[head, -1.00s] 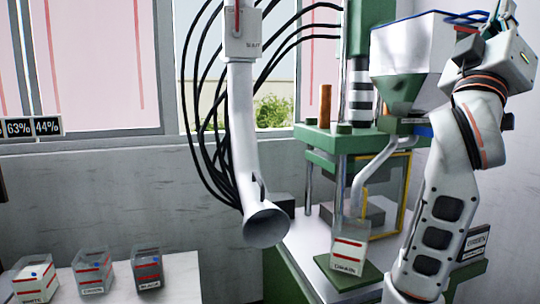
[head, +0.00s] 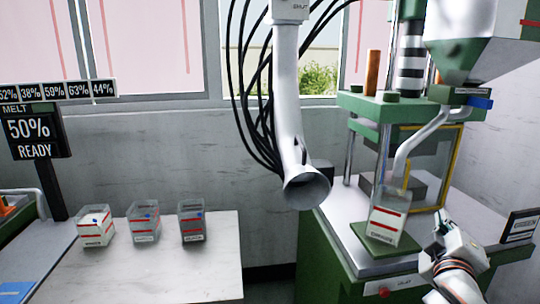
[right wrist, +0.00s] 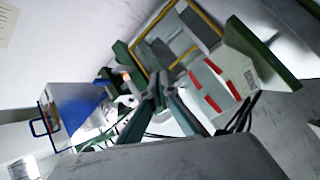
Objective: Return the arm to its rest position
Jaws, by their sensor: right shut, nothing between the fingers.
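My right gripper (head: 441,226) is low at the right of the head view, just to the right of a clear, red-striped bin (head: 388,222) in the picture. Its fingers are together and hold nothing. The bin sits on a green plate (head: 370,243) at the front of the green press (head: 385,105). The bin also shows in the right wrist view (right wrist: 213,88), apart from the dark fingertips (right wrist: 242,115). My left gripper is in neither view.
A white funnel duct (head: 289,110) hangs left of the press. A hopper (head: 465,40) stands at upper right and a small labelled sign (head: 522,226) at far right. Three bins, one of them white-filled (head: 96,228), stand on a pale table (head: 150,270) at left.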

